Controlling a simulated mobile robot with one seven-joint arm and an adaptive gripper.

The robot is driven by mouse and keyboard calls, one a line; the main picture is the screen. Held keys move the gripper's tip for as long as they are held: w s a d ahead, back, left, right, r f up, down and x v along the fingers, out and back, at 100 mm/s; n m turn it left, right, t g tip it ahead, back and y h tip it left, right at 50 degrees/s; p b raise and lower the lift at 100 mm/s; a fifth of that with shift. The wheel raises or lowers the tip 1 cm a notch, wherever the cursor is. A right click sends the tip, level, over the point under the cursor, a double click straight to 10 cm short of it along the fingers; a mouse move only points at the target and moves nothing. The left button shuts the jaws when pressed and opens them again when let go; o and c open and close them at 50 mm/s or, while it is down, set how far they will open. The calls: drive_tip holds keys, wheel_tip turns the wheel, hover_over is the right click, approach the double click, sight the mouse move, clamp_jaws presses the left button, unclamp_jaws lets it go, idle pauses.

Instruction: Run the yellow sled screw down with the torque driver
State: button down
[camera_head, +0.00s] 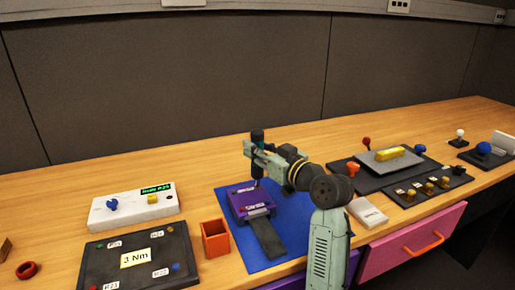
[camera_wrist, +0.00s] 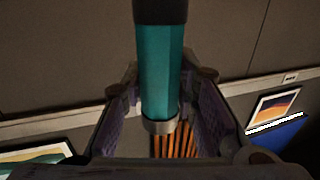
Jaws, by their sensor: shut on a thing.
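My gripper (camera_head: 257,155) is shut on the torque driver (camera_head: 257,137), which has a dark cap and teal body. The driver stands upright above the purple trackball housing (camera_head: 240,201), its lower end near the housing's back part; I cannot tell whether it touches. In the wrist view the driver's teal handle (camera_wrist: 162,70) and metal collar stand between the fingers, and its tip is hidden. The housing lies on a blue mat (camera_head: 283,225) with a dark strip (camera_head: 268,241) in front. Small coloured dots show on the housing, but I cannot make out the yellow sled screw.
An orange open box (camera_head: 215,238) stands left of the mat. A dark board labelled 3 Nm (camera_head: 98,262) and a white box with a display (camera_head: 133,212) are further left. A white block (camera_head: 367,212) and dark panels (camera_head: 376,180) are at right.

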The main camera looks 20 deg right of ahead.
sight(257, 130)
drive_tip(key=shift+f, duration=0.2)
drive_tip(key=shift+r+p, duration=1.75)
drive_tip(key=shift+r, duration=1.4)
